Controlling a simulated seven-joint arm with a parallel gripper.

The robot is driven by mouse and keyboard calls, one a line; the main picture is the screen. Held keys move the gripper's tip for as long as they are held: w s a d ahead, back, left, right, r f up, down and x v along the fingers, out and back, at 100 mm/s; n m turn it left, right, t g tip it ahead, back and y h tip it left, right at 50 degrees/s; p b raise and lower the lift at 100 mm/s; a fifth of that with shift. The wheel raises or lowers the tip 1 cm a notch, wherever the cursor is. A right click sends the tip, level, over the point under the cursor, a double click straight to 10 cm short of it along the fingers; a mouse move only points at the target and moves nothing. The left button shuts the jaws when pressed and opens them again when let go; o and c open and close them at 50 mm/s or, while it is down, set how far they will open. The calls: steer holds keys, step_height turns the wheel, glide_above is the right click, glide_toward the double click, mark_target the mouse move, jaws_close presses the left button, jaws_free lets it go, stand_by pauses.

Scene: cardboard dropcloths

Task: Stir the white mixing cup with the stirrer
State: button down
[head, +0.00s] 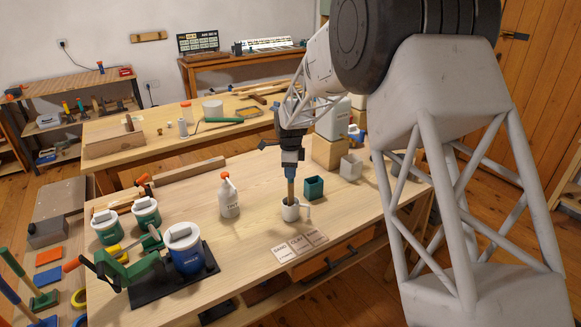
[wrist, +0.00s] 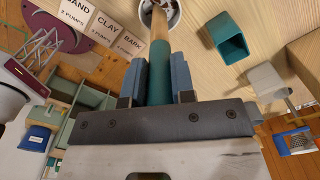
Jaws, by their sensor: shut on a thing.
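The white mixing cup (head: 290,212) stands on the near wooden table. It has a handle on its right side, and its rim shows at the top of the wrist view (wrist: 177,17). My gripper (head: 290,171) is above the cup, pointing down. Its blue fingers (wrist: 160,72) are shut on the teal grip of the stirrer (wrist: 159,82). The stirrer's wooden shaft (head: 291,190) runs down into the cup's mouth. Its lower end is hidden inside the cup, and I cannot tell whether it touches the wall or bottom.
A teal square cup (head: 314,188) and a grey cup (head: 351,168) stand to the right. A white bottle with an orange top (head: 228,196) is to the left. Labelled cards (head: 300,244) lie in front. Lidded tubs (head: 186,250) and a green clamp-like tool stand at left.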

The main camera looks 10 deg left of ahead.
mark_target(290, 181)
steer(key=shift+f, duration=1.85)
steer(key=shift+w+a, duration=0.1)
